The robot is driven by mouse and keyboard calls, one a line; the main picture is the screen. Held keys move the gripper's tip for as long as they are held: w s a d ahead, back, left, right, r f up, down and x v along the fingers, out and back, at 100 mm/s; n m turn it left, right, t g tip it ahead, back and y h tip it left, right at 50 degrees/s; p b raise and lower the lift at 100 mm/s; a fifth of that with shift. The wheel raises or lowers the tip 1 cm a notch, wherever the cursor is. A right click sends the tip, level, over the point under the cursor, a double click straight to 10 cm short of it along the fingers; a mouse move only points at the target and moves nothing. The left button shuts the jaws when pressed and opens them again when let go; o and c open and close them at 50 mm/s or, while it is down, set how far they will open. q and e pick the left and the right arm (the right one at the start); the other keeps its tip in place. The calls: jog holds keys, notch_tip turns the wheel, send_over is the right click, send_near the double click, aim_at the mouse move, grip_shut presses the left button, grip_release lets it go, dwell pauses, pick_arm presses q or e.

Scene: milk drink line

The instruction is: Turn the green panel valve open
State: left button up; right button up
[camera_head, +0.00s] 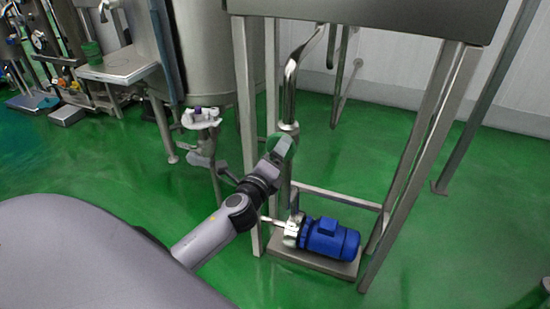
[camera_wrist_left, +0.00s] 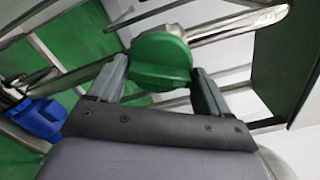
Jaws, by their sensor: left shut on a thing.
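The green valve handle (camera_wrist_left: 160,60) sits on a steel pipe and fills the middle of the left wrist view. My left gripper (camera_wrist_left: 160,80) has one finger on each side of it and is shut on it. In the head view the green handle (camera_head: 282,146) shows at the end of my left arm, partly covered by the left gripper (camera_head: 276,156). The steel pipe (camera_head: 290,90) runs up behind it toward the steel tank. My right gripper is not in view.
A blue pump motor (camera_head: 330,240) sits on a base plate below the handle, inside the steel frame (camera_head: 410,150). A small valve assembly (camera_head: 202,120) stands left of my gripper, before a large tank (camera_head: 205,50). Green floor (camera_head: 470,230) is clear at right.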

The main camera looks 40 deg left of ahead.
pick_arm(q)
jog(key=n, duration=0.5)
jog(key=shift+n+b, duration=0.35)
jog(key=shift+n, duration=0.05)
dwell(0.4)
jog(key=o, duration=0.9)
jog(key=shift+o, duration=0.2)
jog(key=shift+s, duration=0.1)
jog(key=v, duration=0.7)
